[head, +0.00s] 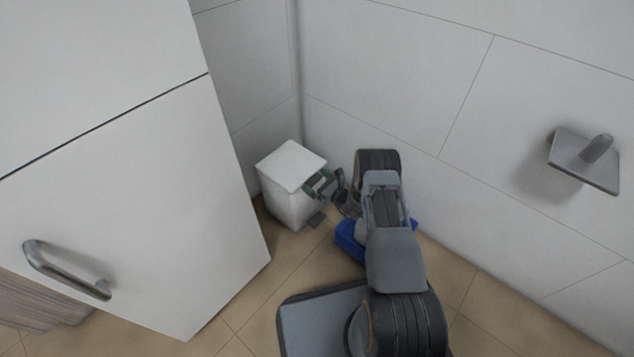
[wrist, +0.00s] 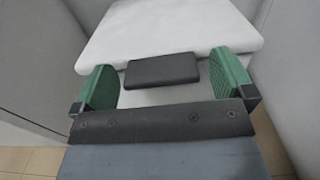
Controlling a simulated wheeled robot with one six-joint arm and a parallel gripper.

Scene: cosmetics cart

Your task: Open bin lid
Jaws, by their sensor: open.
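The white bin (head: 289,205) stands on the floor in the corner, with its flat white lid (head: 291,165) shut on top. The lid also fills the top of the wrist view (wrist: 170,30). A dark grey tab (wrist: 162,69) sticks out from the lid's front edge. My gripper (head: 323,182) is at the front right edge of the lid in the head view. Its green-padded fingers are open, one on each side of the tab in the wrist view (wrist: 164,84), with gaps on both sides.
A white cabinet (head: 150,200) with a metal handle (head: 65,271) stands left of the bin. Tiled walls (head: 400,75) close in behind and at right. A metal wall holder (head: 584,160) is at far right. Tan floor (head: 262,300) shows between cabinet and my base.

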